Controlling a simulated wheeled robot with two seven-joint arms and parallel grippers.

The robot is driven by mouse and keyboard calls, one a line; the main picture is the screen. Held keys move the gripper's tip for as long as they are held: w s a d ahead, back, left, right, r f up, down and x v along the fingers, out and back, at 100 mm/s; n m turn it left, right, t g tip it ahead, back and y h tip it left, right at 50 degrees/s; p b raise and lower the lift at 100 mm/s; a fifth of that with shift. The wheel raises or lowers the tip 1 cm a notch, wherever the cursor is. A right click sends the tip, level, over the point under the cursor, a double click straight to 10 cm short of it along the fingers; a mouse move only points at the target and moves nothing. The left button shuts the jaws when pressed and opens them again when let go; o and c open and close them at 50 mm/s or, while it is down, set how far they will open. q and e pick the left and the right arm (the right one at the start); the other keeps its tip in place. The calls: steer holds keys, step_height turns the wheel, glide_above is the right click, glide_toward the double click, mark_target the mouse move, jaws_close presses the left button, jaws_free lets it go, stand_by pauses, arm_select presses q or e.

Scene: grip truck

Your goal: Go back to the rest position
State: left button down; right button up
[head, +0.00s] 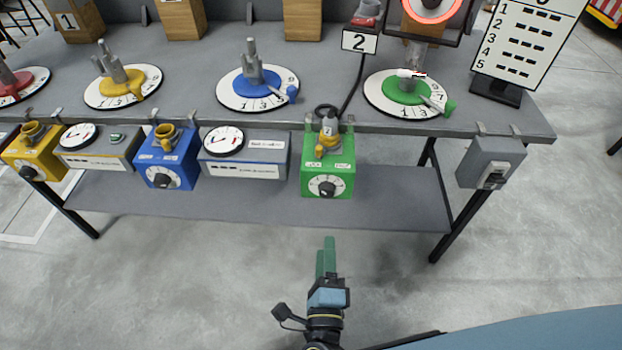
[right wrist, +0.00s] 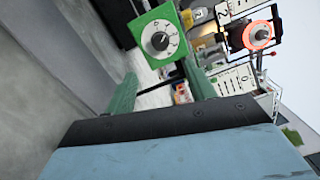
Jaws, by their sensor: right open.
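My right gripper (head: 326,258) is in the lower middle of the head view, in front of the table and below its top. Its green fingers point towards the table. In the right wrist view the two green fingers (right wrist: 160,95) stand apart with nothing between them. The green box with a dial (head: 327,173) hangs on the table's front edge beyond the gripper. The same green box (right wrist: 160,40) shows ahead of the fingers in the right wrist view, apart from them. My left gripper is not in view.
The grey table (head: 400,124) carries a blue dial plate (head: 258,103), a yellow one (head: 122,101) and a green one (head: 405,113). A blue box (head: 165,176) and a grey switch box (head: 490,163) hang on its front edge. Grey floor (head: 200,270) is free in front.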

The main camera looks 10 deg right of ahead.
steer(key=s+f+n+g+y+p, duration=0.7)
steer(key=s+f+n+p, duration=0.25)
steer(key=f+n, duration=0.55)
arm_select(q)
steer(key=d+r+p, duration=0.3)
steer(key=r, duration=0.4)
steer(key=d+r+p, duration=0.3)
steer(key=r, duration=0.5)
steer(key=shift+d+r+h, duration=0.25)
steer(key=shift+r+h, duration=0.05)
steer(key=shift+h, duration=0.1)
arm_select(e)
steer(key=s+d+f+n+g+h, duration=0.1)
steer(key=s+d+f+n+g, duration=0.2)
steer(key=s, duration=0.7)
steer(key=s+d+f+n+g+h, duration=0.1)
steer(key=s+d+f+n+g, duration=0.2)
steer(key=s+d+n+g, duration=0.4)
steer(key=s+d, duration=0.3)
steer(key=d, duration=0.2)
steer(key=shift+s+d+n+h, duration=0.15)
steer(key=shift+s+n+h, duration=0.05)
steer(key=shift+n+h, duration=0.1)
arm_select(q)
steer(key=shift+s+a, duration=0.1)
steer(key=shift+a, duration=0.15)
